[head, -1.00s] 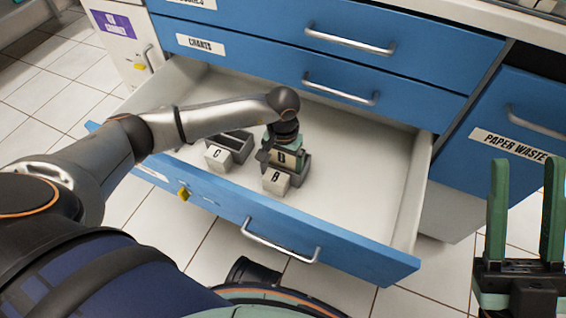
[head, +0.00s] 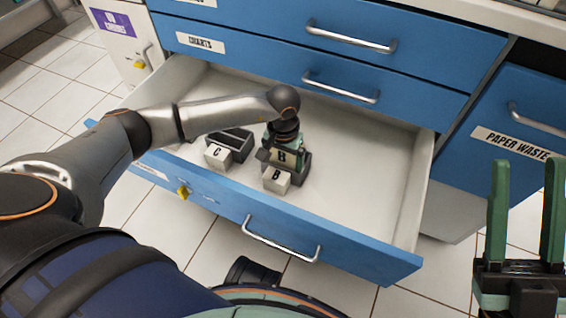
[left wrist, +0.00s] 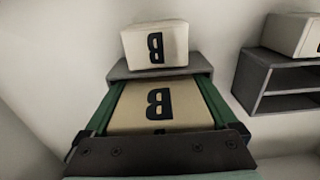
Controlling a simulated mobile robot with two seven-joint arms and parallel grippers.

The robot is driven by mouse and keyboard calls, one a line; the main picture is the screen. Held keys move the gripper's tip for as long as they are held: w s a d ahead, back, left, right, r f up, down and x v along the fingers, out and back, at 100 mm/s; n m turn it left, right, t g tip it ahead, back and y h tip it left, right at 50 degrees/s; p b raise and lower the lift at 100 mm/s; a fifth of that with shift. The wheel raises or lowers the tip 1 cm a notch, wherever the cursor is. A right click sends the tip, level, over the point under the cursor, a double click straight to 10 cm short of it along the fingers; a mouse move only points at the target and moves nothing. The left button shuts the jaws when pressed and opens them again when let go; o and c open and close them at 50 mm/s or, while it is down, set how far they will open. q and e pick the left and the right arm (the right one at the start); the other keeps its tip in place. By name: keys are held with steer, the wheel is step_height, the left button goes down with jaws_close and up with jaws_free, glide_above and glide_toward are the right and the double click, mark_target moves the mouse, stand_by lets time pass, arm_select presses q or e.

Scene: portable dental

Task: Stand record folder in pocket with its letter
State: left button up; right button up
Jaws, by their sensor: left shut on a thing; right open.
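The record folder (head: 283,157), tan with a black B, is held in my left gripper (head: 284,150), which is shut on it inside the open drawer. In the left wrist view the folder (left wrist: 160,105) sits between the green fingers, its B upside down there. The grey pocket with the white B block (head: 276,178) is right at the folder; the block also shows in the left wrist view (left wrist: 156,45). The folder's lower end is at the pocket and hidden, so how deep it sits cannot be told. My right gripper (head: 525,205) is open and empty at the right.
A second grey pocket with a white C block (head: 218,156) stands left of the B pocket. The open drawer (head: 365,185) has clear floor to the right. Closed blue drawers, one labelled charts (head: 200,42), rise behind, and a paper waste front (head: 508,145) is at the right.

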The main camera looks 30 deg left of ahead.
arm_select(q)
steer(key=shift+s+f, duration=0.2)
steer(key=shift+f, duration=0.05)
steer(key=o, duration=1)
steer(key=shift+f, duration=0.1)
step_height(320, 180, up, 13)
steer(key=p, duration=0.4)
steer(key=shift+w+p, duration=0.15)
steer(key=shift+p, duration=0.2)
